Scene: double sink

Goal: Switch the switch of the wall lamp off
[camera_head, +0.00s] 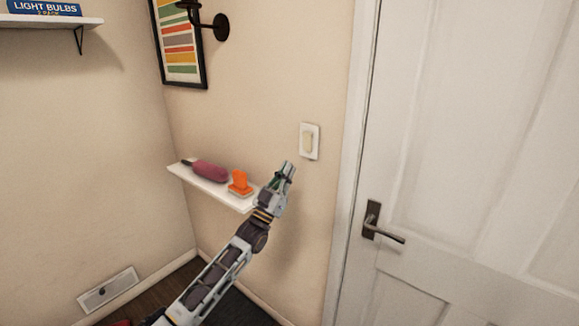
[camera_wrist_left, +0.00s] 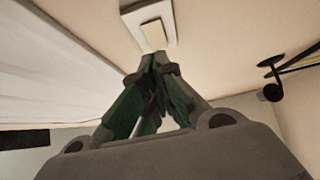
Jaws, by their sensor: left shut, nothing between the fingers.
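The wall switch (camera_head: 309,141) is a cream rocker in a white plate on the wall, left of the door frame. It also shows at the top of the left wrist view (camera_wrist_left: 154,33), just beyond the fingertips. My left gripper (camera_head: 288,168) is shut and empty, a little below and left of the switch in the head view. Its fingertips (camera_wrist_left: 160,64) point toward the switch plate; I cannot tell whether they touch it. The dark wall lamp (camera_head: 214,24) is mounted beside a framed picture and is cut off at the top. My right gripper is not in view.
A small white shelf (camera_head: 216,187) with a dark pink item (camera_head: 210,171) and an orange object (camera_head: 240,184) is left of my gripper. A white door (camera_head: 470,120) with a dark handle (camera_head: 381,224) stands at the right. The wall around the switch is clear.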

